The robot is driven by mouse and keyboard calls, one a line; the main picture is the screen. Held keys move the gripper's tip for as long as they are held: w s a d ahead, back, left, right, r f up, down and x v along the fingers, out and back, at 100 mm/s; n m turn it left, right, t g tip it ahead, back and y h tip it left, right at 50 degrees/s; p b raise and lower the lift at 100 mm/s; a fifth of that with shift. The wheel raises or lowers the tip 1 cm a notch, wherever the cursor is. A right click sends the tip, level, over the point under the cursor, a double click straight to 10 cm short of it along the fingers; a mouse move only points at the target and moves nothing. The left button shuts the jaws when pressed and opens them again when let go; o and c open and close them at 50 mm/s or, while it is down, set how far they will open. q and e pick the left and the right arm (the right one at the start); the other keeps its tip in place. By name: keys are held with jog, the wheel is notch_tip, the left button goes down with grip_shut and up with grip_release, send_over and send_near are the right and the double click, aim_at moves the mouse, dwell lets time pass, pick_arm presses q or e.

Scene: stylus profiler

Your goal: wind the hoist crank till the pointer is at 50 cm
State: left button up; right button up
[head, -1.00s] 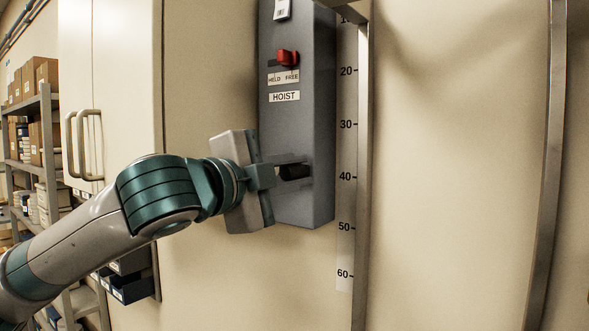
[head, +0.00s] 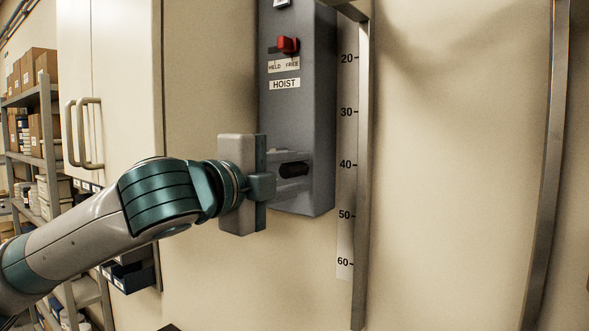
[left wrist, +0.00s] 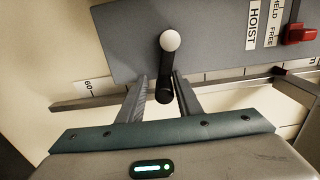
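The grey hoist box (head: 300,115) is on the wall, labelled HOIST. The dark crank handle (head: 293,170) is low on its front face. The scale (head: 346,190) beside the box shows marks from 20 to 60. I cannot make out a pointer on it. My right gripper is out of view.
A red lever (head: 288,44) on the box stands at the right, FREE end of its slot. A metal post (head: 361,220) runs beside the scale. A white cabinet (head: 125,60) and shelves with boxes (head: 45,130) are at the left.

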pick_arm(q)
jog(key=shift+a+r, duration=0.1)
jog(key=shift+r, duration=0.1)
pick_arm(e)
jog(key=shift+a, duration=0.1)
pick_arm(q)
jog(key=shift+s, duration=0.1)
